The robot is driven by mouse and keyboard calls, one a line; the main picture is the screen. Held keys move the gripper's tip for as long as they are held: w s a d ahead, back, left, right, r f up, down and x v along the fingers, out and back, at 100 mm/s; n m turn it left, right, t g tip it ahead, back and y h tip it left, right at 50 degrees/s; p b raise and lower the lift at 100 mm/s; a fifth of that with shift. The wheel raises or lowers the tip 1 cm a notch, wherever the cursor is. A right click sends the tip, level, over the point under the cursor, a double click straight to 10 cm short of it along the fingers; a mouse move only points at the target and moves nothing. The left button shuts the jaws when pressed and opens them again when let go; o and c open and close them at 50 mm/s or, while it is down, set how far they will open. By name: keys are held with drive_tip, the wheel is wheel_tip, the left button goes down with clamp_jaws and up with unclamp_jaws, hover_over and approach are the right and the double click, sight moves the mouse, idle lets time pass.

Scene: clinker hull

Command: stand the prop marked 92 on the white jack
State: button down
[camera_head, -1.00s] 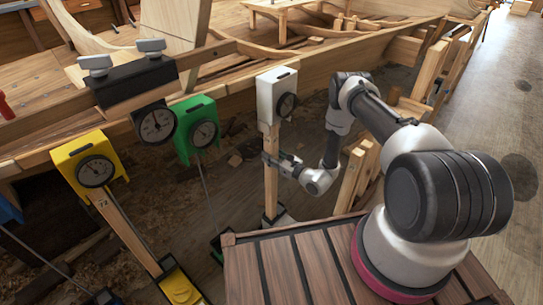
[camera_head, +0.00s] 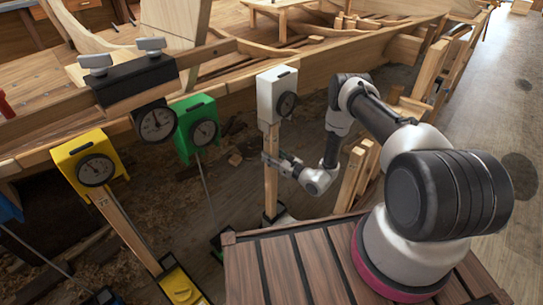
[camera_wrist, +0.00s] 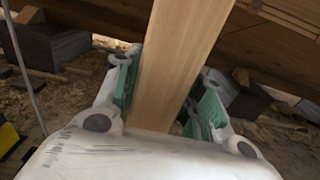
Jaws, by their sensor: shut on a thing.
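A pale wooden prop (camera_head: 271,185) stands upright below the white dial box (camera_head: 276,97). Its foot is at the white jack (camera_head: 281,219), which is partly hidden behind the wooden deck; I cannot tell whether the foot rests on it. The prop's top end meets or nearly meets the underside of the white box. No number can be read on this prop. My gripper (camera_head: 270,158) is shut on the prop at its upper half. In the wrist view the prop (camera_wrist: 180,60) runs between the green finger pads of my gripper (camera_wrist: 163,100).
A yellow dial box (camera_head: 91,165) has a leaning prop (camera_head: 125,228) down to a yellow jack (camera_head: 180,286). A green dial box (camera_head: 197,128) has only a thin rod below. A black clamp (camera_head: 135,80) sits on the plank. Wooden posts (camera_head: 352,178) stand right of my gripper.

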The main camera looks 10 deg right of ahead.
drive_tip(key=shift+w, duration=0.1)
drive_tip(key=c, duration=0.8)
unclamp_jaws()
drive_tip(key=v, duration=1.2)
drive_tip(key=shift+a, duration=0.1)
drive_tip(key=shift+v, duration=2.6)
